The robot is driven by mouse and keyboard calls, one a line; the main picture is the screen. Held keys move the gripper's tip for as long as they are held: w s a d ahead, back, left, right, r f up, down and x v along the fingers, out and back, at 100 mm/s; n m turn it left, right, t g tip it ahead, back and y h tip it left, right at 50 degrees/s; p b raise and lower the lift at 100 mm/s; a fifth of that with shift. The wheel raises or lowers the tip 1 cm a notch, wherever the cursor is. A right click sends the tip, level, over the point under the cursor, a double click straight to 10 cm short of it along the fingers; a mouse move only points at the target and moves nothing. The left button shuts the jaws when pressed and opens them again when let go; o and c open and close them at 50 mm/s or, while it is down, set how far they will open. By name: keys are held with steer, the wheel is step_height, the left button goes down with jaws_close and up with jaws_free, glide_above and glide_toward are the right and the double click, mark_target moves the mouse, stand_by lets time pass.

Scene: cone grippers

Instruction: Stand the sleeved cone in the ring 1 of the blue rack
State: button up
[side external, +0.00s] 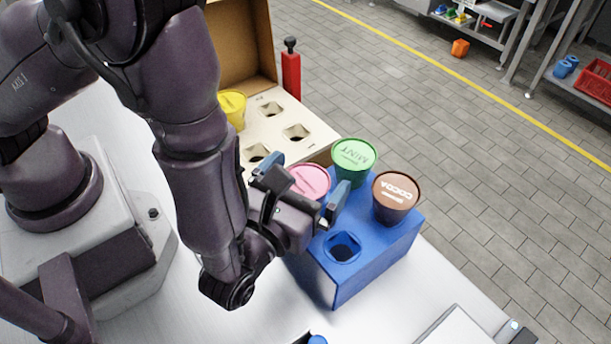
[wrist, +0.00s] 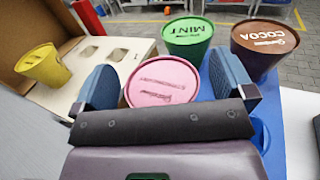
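The blue rack (side external: 375,255) stands on the table, with a green MINT cone (side external: 353,160) at its back and a brown COCOA cone (side external: 396,195) at its right. Its front hole (side external: 342,247) is empty. A pink-topped cone (side external: 311,179) is at the rack's left; its lower part is hidden, so its seating cannot be told. My gripper (side external: 300,186) is around this cone, one blue finger on each side. In the wrist view, the pink lid (wrist: 162,82) lies between the spread fingers with narrow gaps. I cannot see ring numbers or a sleeve.
A cream holder board (side external: 272,125) with several empty square holes lies behind the rack. A yellow cone (side external: 234,107) stands in it. A cardboard box (side external: 235,45) and a red bottle-like object (side external: 291,72) are beyond. A white box edge (side external: 465,328) is at front right.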

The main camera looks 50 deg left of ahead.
steer(key=v, duration=1.3)
steer(key=shift+f, duration=0.1)
steer(key=a+r+n+g+y, duration=0.3)
steer(key=a+r+n+g, duration=0.1)
steer(key=a+n+g, duration=0.9)
steer(key=w+a+r+n+t+h, duration=0.1)
steer(key=a+r+n+h, duration=0.4)
steer(key=r+n, duration=0.3)
steer(key=w+a+r+n+t+h, duration=0.1)
steer(key=a+r+n+h, duration=0.3)
steer(key=r+n, duration=0.5)
steer(key=shift+a+n+h, duration=0.4)
steer(key=shift+a+n, duration=0.05)
steer(key=shift+n, duration=0.25)
stand_by(2.9)
